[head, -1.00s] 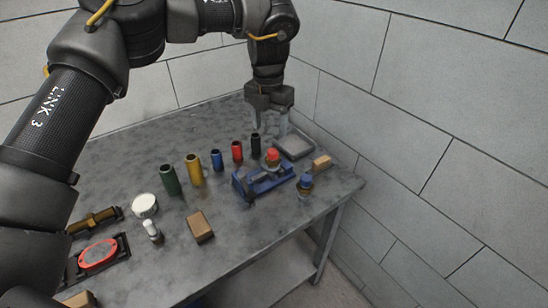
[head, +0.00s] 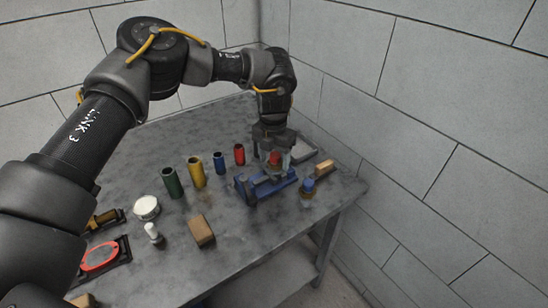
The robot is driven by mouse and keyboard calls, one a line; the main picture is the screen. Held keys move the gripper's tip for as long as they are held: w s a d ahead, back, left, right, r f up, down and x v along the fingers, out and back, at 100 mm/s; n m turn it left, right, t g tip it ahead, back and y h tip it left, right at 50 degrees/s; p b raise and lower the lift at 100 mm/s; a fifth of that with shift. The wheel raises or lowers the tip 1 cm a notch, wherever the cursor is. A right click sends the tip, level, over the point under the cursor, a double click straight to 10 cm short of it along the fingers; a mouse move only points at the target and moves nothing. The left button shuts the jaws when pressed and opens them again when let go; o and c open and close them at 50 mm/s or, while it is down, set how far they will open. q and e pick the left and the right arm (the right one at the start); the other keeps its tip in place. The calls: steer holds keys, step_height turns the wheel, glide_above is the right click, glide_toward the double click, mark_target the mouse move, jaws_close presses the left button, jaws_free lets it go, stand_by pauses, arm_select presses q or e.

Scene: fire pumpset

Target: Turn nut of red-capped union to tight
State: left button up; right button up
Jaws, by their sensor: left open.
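The red-capped union (head: 275,158) sits in a blue vise-like holder (head: 247,191) near the right end of the table. My left gripper (head: 275,161) points down at the union, with its fingers on either side of the red cap. It is open, and I cannot tell whether a finger touches the union. The nut under the cap is mostly hidden by the fingers. A blue-capped fitting (head: 307,188) stands just right of the holder. My right gripper is not in view.
Green (head: 173,183), yellow (head: 196,173), blue (head: 219,163) and red (head: 239,154) cylinders stand left of the holder. A brown block (head: 201,231) lies in front. Walls border the table's back and right.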

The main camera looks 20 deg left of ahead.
arm_select(q)
steer(key=shift+f, duration=0.35)
steer(key=c, duration=1)
